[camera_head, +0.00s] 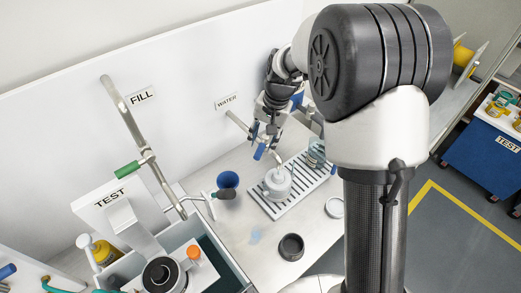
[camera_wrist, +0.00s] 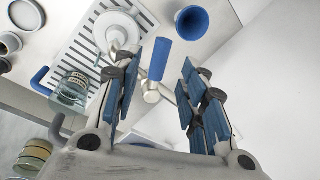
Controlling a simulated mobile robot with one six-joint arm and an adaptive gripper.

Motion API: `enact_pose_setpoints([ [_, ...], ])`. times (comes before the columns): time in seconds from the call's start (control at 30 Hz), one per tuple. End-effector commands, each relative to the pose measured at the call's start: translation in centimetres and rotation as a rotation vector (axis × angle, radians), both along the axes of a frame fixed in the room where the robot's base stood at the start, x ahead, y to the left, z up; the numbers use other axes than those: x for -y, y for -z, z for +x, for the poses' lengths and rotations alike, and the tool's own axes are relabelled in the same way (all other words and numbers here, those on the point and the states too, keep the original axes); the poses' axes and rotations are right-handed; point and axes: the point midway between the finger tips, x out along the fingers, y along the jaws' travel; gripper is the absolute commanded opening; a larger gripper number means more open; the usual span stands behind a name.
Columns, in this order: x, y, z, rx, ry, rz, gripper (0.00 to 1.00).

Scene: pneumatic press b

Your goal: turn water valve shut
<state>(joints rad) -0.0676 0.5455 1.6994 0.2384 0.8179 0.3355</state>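The water valve has a blue handle (camera_head: 259,151) on a metal pipe (camera_head: 238,122) that comes out of the wall by the WATER label (camera_head: 227,102). My gripper (camera_head: 266,128) is at the end of this pipe, close to the handle, and covers part of the valve. In the wrist view the blue handle (camera_wrist: 159,58) points away from a round metal joint (camera_wrist: 151,96). My open gripper (camera_wrist: 160,92) has one blue-padded finger pair on each side of this joint, with gaps visible. I cannot tell whether a pad touches the valve.
A blue cup (camera_head: 228,181) is left of the grate.

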Motion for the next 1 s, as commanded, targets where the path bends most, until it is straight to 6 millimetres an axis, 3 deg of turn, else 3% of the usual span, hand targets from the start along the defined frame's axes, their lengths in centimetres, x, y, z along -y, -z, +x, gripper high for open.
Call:
enact_pose_setpoints([
  [0.1, -0.4, 2.4, 0.1, -0.002, -0.001, -0.001, 0.39],
  [0.3, -0.8, 4.4, 0.3, 0.000, 0.000, 0.000, 0.39],
  [0.67, -0.9, 4.8, 0.4, 0.001, 0.000, 0.000, 0.39],
  [1.0, -0.9, 4.8, 0.4, 0.001, 0.000, 0.000, 0.17],
])
